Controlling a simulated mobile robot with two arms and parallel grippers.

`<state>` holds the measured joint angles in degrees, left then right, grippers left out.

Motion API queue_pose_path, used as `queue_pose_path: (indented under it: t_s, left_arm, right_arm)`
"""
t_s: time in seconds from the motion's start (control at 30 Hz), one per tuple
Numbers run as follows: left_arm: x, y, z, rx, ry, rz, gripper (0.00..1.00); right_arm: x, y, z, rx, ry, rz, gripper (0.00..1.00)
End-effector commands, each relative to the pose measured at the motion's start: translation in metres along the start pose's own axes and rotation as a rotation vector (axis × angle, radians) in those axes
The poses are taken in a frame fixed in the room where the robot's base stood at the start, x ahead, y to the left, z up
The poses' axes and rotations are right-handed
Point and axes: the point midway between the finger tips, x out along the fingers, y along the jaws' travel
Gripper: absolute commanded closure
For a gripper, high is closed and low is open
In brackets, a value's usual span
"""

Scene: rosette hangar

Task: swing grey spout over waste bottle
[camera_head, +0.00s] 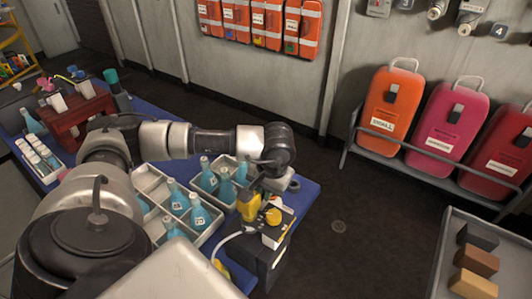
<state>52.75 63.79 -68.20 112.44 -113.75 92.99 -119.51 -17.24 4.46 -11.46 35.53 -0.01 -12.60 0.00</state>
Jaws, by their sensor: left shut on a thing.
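My left gripper (272,184) reaches over the right end of the blue table, its fingers mostly hidden below the dark wrist. It is shut on a small grey part (292,186), which looks like the grey spout, above a black dispenser box (262,262) with a yellow knob (273,216). A yellow part (248,206) stands just left of the knob. Teal bottles with white labels (199,217) stand in divided trays to the left. I cannot tell which bottle is the waste bottle. My right gripper is not in view.
A pale hose (226,240) curves at the dispenser's left. The divided tray (151,182) crowds the table beside it. A red wooden rack (78,122) stands at the far left. The dark floor (345,205) right of the table is clear, up to a grey cart (446,243) with blocks.

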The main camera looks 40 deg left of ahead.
Motion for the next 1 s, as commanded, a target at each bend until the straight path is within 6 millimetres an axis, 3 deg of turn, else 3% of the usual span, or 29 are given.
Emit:
queue_pose_path:
  t_s: [0.1, 0.13, 0.3, 0.67, 1.0]
  left_arm:
    - [-0.001, 0.000, -0.001, 0.002, 0.005, 0.002, 1.00]
    - [-0.001, 0.000, -0.001, 0.002, 0.005, 0.002, 0.86]
    - [-0.001, 0.000, -0.001, 0.002, 0.003, 0.001, 0.65]
    - [-0.008, 0.001, -0.001, 0.001, 0.004, 0.002, 0.65]
    - [-0.073, 0.001, -0.001, 0.001, 0.007, 0.003, 0.65]
  right_arm:
    - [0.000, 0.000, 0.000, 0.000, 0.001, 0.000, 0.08]
    - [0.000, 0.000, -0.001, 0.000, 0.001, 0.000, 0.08]
    - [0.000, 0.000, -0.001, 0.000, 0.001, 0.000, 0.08]
    - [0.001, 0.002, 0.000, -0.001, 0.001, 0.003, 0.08]
    - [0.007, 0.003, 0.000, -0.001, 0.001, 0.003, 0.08]
